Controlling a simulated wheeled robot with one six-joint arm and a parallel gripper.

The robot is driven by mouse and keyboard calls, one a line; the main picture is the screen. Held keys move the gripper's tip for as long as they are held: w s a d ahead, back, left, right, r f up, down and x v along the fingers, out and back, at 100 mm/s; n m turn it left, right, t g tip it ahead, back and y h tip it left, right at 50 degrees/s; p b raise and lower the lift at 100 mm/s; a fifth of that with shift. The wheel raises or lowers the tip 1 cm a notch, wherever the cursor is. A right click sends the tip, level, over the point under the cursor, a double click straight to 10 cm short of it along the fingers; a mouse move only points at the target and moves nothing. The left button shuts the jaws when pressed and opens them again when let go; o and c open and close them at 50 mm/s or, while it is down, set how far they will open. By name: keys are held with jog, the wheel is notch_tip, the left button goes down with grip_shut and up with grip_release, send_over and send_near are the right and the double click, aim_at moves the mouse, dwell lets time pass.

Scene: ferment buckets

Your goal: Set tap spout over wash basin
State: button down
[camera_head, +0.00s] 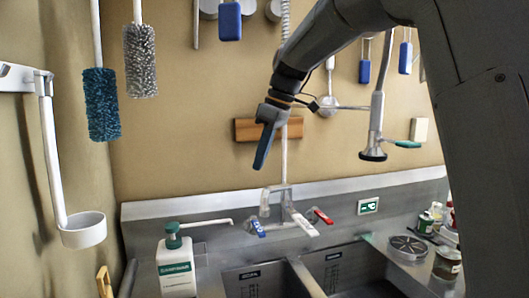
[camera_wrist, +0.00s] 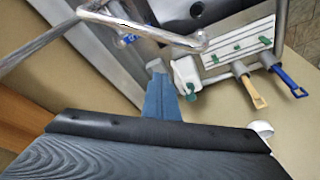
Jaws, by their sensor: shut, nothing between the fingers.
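The tap (camera_head: 284,200) stands on the steel ledge at the back of the sink, with a blue-marked lever (camera_head: 257,228) on its left and a red-marked lever (camera_head: 322,216) on its right. Its spout (camera_head: 303,222) points forward and slightly right, near the divider between the two basins. The left basin (camera_head: 255,280) and right basin (camera_head: 345,268) carry small labels that I cannot read. My gripper (camera_head: 261,160) is shut and empty, pointing down above and left of the tap, apart from it. In the wrist view, the metal spout (camera_wrist: 150,30) lies beyond my blue fingers (camera_wrist: 162,100).
A soap bottle (camera_head: 176,265) with a long nozzle stands left of the basins. A hanging spray head (camera_head: 373,152) is right of my gripper. A wooden block (camera_head: 247,129) is on the wall behind it. Jars (camera_head: 447,263) stand at the right. Brushes (camera_head: 101,104) hang at left.

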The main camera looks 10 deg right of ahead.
notch_tip(320, 180, down, 6)
jog(key=d+p, duration=0.2)
jog(key=p, duration=0.1)
jog(key=shift+s+r, duration=0.15)
jog(key=shift+s, duration=0.25)
